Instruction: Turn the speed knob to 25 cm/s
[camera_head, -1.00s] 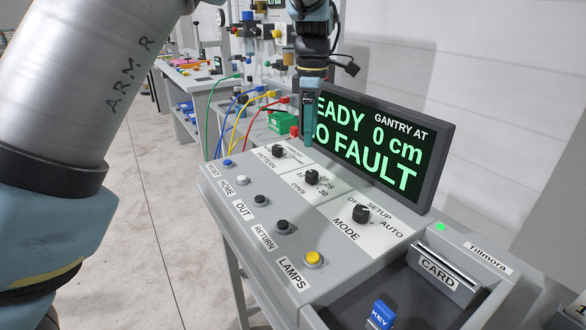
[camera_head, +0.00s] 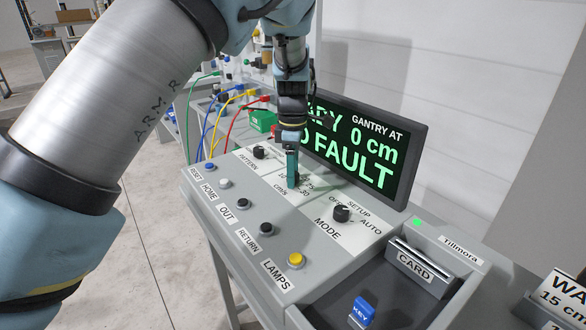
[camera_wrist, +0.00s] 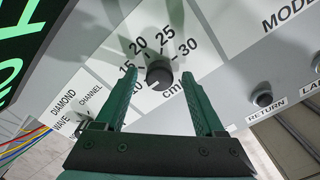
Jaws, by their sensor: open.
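The speed knob (camera_wrist: 159,74) is a round dark knob on the grey console, ringed by printed marks 10, 15, 20, 25 and 30 with a cm/s label. I cannot make out where its pointer stands. In the wrist view my gripper (camera_wrist: 158,80) is open, with one green finger on each side of the knob; I cannot tell whether either touches it. In the head view my gripper (camera_head: 293,184) points down at the speed dial and mostly hides the knob.
The pattern knob (camera_head: 259,152) and mode knob (camera_head: 342,214) flank the speed dial. The display (camera_head: 365,150) rises close behind, reading 0 cm and a partly hidden FAULT line. Push buttons, including the yellow lamps button (camera_head: 295,260), line the front. A card slot (camera_head: 422,262) and blue key (camera_head: 362,310) are at right.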

